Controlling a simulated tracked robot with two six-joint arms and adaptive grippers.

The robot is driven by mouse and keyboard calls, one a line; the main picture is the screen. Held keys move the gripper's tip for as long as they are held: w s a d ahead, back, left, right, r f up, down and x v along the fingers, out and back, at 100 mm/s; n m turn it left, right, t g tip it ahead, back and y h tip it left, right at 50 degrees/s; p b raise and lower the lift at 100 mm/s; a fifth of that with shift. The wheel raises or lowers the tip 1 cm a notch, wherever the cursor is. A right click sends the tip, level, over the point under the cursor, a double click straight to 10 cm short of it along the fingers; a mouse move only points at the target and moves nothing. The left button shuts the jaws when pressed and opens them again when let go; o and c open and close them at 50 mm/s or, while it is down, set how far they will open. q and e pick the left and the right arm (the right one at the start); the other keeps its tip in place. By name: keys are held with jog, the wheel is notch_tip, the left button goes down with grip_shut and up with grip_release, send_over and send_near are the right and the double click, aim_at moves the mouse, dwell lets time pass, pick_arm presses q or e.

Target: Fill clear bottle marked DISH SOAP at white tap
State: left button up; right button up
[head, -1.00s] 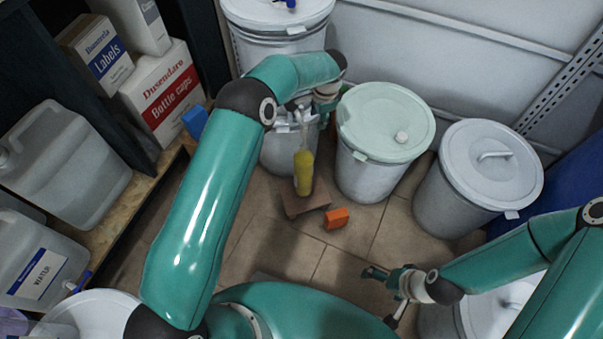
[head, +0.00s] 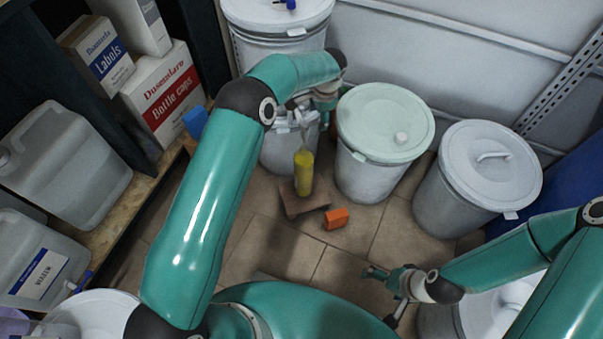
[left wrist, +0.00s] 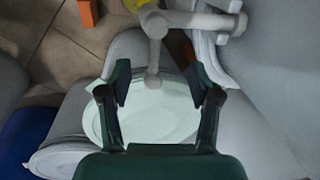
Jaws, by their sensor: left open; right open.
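A clear bottle with yellow liquid (head: 304,176) stands upright on a brown block (head: 303,206) on the floor, below a white tap (head: 301,117) on the drum at the back. Its label cannot be read. The left wrist view shows the pale tap (left wrist: 154,28) with its crosspiece and stem, and a bit of yellow at the top edge. My left gripper (left wrist: 157,83) is open, with its fingers either side of the stem's end; I cannot tell if they touch it. My right gripper (head: 378,297) is open and empty above the floor, far from the bottle.
A small orange block (head: 336,218) lies right of the brown block. Lidded drums (head: 383,185) and (head: 475,185) stand at the right, another (head: 276,30) at the back. Shelves with jugs (head: 65,165) and boxes (head: 165,95) line the left.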

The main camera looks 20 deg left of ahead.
pick_arm(q)
jog(key=shift+s+d+r+p, duration=0.1)
jog(key=shift+r+p, duration=0.4)
jog(key=shift+r, duration=0.45)
jog(key=shift+s+d+r+p, duration=0.1)
jog(key=shift+r+p, duration=0.4)
jog(key=shift+r, duration=0.4)
jog(key=shift+r, duration=0.1)
notch_tip(320, 180, up, 12)
jog(key=s+d, duration=0.1)
jog(key=shift+s+d+f, duration=0.25)
jog(key=shift+s, duration=0.05)
jog(key=shift+w, duration=0.1)
